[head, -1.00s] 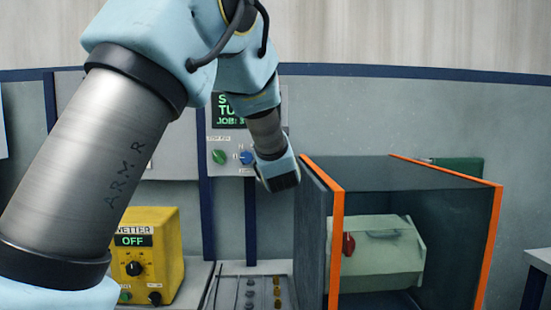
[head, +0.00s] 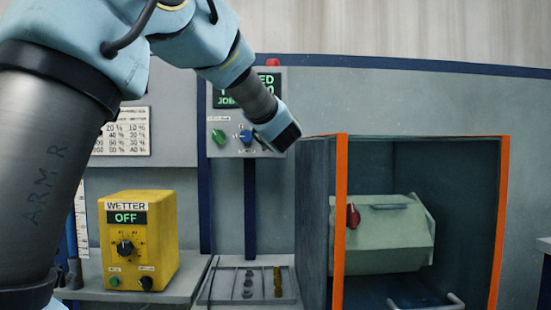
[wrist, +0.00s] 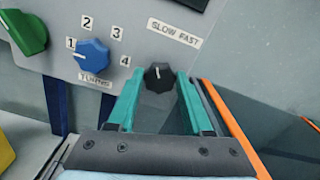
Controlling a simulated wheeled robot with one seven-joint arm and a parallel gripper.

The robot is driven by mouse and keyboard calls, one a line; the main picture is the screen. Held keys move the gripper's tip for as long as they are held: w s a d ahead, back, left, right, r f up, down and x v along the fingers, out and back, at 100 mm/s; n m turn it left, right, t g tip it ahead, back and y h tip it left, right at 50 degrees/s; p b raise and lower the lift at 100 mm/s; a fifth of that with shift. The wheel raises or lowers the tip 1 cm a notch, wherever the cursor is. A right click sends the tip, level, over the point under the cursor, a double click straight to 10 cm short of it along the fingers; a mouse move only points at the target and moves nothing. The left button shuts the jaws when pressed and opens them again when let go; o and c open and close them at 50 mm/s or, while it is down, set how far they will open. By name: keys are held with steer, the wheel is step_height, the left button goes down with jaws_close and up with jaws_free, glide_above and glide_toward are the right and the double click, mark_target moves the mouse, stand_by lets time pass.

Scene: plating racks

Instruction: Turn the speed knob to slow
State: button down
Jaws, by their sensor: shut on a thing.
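The speed knob (wrist: 158,76) is small and black with a short white mark that points up, slightly left, in the wrist view. It sits under the "SLOW FAST" label (wrist: 174,31) on the grey panel. My gripper (wrist: 160,84) has its two teal fingers on either side of this knob and is shut on it. In the head view my gripper (head: 280,137) is at the panel's lower right and hides the speed knob.
A blue knob (wrist: 92,56) points near 1, with a green knob (wrist: 24,32) further left. An orange-edged open enclosure (head: 341,220) stands close to the right. A yellow wetter box (head: 170,240) reading OFF is lower left.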

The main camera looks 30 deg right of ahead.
steer(key=n+b, duration=0.4)
steer(key=b, duration=0.1)
steer(key=n+b, duration=0.4)
steer(key=b, duration=0.1)
steer(key=n+b, duration=0.4)
steer(key=b, duration=0.2)
steer(key=shift+a+f, duration=0.15)
steer(key=shift+f, duration=0.1)
steer(key=shift+r, duration=0.1)
steer(key=shift+c, duration=1.6)
jaws_free()
steer(key=shift+w, duration=0.1)
steer(key=b+v, duration=0.2)
steer(key=v, duration=0.9)
